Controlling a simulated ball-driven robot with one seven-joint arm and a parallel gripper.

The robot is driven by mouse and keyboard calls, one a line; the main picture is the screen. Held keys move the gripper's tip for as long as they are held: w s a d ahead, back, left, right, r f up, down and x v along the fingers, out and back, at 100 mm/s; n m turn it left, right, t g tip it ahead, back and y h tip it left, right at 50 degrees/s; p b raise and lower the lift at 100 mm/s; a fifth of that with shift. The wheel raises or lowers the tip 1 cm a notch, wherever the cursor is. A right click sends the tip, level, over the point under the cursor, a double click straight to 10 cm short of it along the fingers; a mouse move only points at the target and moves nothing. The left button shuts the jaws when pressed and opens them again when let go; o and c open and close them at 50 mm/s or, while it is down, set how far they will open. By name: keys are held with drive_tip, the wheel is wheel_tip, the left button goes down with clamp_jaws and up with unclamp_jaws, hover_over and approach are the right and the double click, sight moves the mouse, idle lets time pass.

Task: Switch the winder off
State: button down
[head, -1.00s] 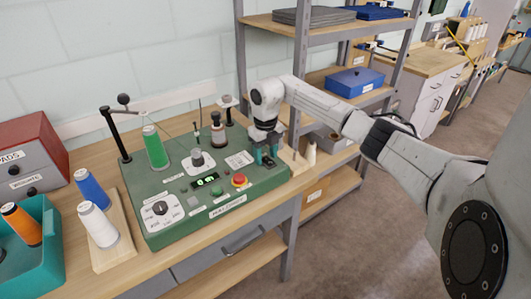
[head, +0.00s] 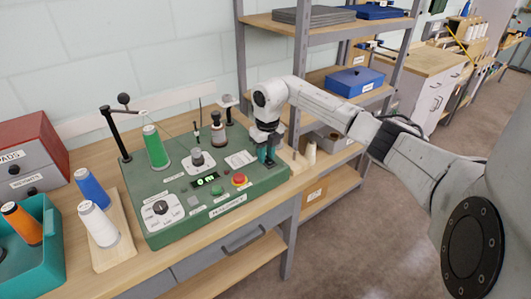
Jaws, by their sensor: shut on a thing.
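The green winder (head: 230,205) sits on the wooden bench, with labelled dials, a lit green display (head: 207,180), a red button on a yellow base (head: 239,179) and a green button (head: 217,190). A green thread spool (head: 155,147) stands at its back left, and a dark brown spool (head: 218,132) stands at its back. My gripper (head: 268,158) points down over the right end of the winder's top. Its fingers are shut on a small part there, apparently the winder's switch, which the fingers hide.
A wooden board with a blue cone (head: 92,189) and a white cone (head: 98,224) lies left of the winder. A teal bin (head: 48,270) with an orange spool and a drawer box (head: 28,148) stand further left. A shelf rack (head: 242,60) rises behind my arm.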

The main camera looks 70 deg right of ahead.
drive_tip(key=shift+s+t+h+b, duration=0.25)
drive_tip(key=shift+t+h+b, duration=0.3)
drive_tip(key=shift+t, duration=0.35)
drive_tip(key=shift+a+r, duration=0.1)
drive_tip(key=shift+r, duration=0.05)
drive_tip(key=c, duration=0.9)
unclamp_jaws()
drive_tip(key=shift+t, duration=0.3)
drive_tip(key=b+v, duration=0.2)
drive_tip(key=v, duration=0.8)
drive_tip(key=shift+a+r, duration=0.2)
drive_tip(key=shift+r, duration=0.15)
drive_tip(key=shift+a, duration=0.1)
